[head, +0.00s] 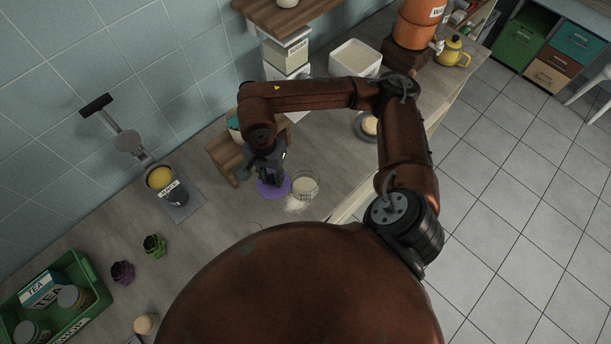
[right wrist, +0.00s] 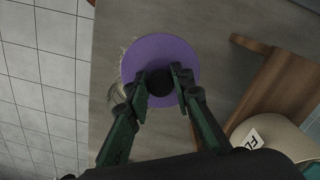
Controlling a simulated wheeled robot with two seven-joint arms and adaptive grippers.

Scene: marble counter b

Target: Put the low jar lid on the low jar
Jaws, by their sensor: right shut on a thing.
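The low jar lid is a flat purple disc (head: 266,191) with a dark knob; it also shows in the right wrist view (right wrist: 160,44). My right gripper (head: 273,180) is shut on the lid's knob, its fingertips (right wrist: 160,83) on either side of it. The low jar (head: 306,185) is clear glass with pale contents, standing on the counter just right of the lid in the head view. In the right wrist view the jar (right wrist: 117,93) is mostly hidden behind the lid. I cannot tell the lid's height above the counter. My left gripper is not in view.
Pale grains (head: 295,205) lie spilled beside the jar. A wooden stand (head: 226,153) is close to the left of my gripper. A press with a dark container (head: 172,192) stands at left.

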